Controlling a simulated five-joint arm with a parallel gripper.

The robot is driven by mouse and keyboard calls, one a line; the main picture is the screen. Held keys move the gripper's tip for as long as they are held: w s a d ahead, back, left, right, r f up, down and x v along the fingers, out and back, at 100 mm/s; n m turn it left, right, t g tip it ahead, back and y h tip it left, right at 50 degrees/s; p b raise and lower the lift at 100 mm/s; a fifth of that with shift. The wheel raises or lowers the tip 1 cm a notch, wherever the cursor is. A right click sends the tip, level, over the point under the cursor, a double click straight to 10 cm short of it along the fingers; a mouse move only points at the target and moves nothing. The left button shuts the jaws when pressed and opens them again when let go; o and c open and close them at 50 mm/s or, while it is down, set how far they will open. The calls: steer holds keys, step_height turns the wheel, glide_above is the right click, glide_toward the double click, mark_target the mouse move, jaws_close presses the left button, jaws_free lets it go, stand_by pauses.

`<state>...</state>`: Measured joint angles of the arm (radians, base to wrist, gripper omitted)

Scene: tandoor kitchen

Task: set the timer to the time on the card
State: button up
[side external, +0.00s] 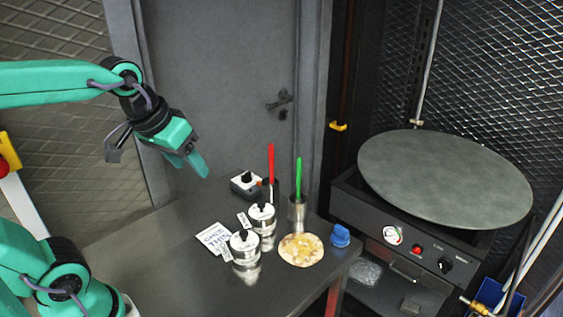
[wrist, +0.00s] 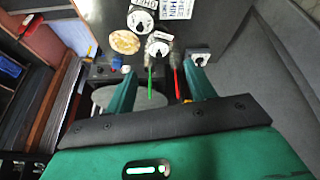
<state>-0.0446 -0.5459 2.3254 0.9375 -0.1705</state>
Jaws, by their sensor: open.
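A small dark box with a pale top and black knob (side external: 246,184) stands at the table's back; it also shows in the wrist view (wrist: 200,58). Two round silver pieces with white faces and black knobs, a front one (side external: 244,245) and a rear one (side external: 262,215), stand nearer, with small labels beside them. I cannot tell for sure which of these is the timer, nor read their settings. My gripper (side external: 188,165) is open and empty, above and left of these things.
A red stick (side external: 271,165) and a green stick (side external: 298,178) stand upright in metal cups. A flatbread (side external: 301,250) and a blue object (side external: 340,235) lie at the right. A large round griddle (side external: 445,178) stands beyond. The table's left part (side external: 150,250) is clear.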

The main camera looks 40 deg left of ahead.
steer(key=w+a+n+g, duration=0.1)
steer(key=w+a+n, duration=0.25)
steer(key=w, duration=0.45)
steer(key=n+g, duration=0.4)
steer(key=n, duration=0.8)
glide_above(246, 173)
step_height(246, 173, down, 15)
steer(key=shift+s+d+r, duration=0.1)
steer(key=shift+d+r, duration=0.05)
steer(key=shift+f, duration=0.3)
steer(key=shift+f, duration=0.15)
steer(key=shift+f, duration=3.8)
steer(key=c, duration=1)
